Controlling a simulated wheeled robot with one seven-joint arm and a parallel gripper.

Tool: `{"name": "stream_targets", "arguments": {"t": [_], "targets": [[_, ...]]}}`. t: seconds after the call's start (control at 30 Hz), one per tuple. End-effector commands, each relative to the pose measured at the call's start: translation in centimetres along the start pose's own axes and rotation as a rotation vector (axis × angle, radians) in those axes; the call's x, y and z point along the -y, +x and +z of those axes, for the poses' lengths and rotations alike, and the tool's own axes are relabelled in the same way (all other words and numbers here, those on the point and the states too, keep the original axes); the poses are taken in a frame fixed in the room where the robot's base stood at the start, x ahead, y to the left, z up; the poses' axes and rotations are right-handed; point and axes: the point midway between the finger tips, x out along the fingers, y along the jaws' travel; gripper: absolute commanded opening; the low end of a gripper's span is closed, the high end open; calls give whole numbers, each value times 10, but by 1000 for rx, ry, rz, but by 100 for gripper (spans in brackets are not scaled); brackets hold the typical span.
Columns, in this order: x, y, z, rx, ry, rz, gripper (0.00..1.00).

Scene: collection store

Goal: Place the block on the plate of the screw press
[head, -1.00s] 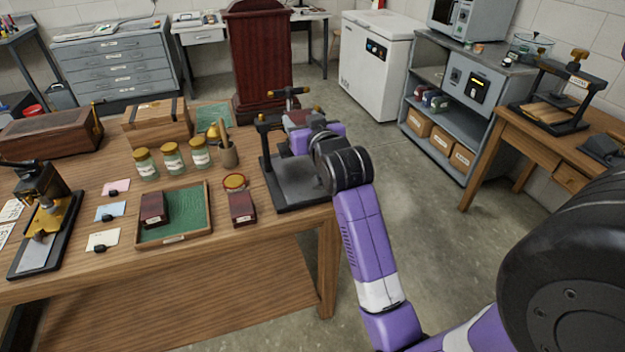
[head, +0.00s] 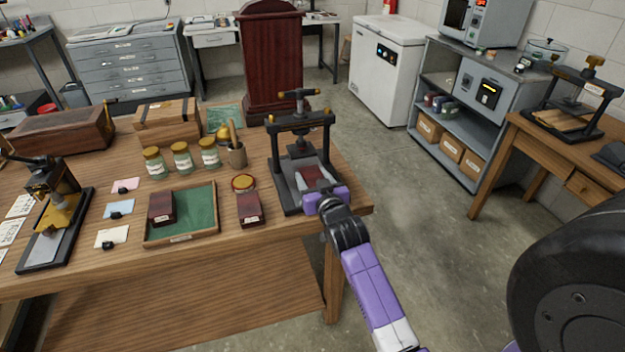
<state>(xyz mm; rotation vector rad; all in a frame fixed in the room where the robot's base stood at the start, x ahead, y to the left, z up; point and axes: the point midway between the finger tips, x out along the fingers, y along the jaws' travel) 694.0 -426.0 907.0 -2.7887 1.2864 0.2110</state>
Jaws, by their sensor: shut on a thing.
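The screw press (head: 275,158) stands at the right end of the wooden table, with a dark frame, a brass-ended handle on top and a flat plate (head: 286,197) below. My gripper (head: 314,176) reaches between its posts from the front right, shut on a dark red block (head: 313,173). The block is low over the plate, under the screw; whether it touches the plate I cannot tell. My purple gripper body hides the plate's front right part.
A second dark red block (head: 250,209) stands on the table left of the press, and another (head: 161,208) is in the green-lined tray (head: 181,240). Another press (head: 573,95) is on the right table.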

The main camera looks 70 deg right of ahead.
Motion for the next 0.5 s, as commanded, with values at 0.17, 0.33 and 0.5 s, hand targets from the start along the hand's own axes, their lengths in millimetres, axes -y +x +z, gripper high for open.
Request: {"name": "stream_targets", "arguments": {"t": [0.17,0.33,0.5], "targets": [[0,1,4,-2,0,-1,8],[0,1,4,-2,0,-1,8],[0,1,8,-1,0,-1,62]]}}
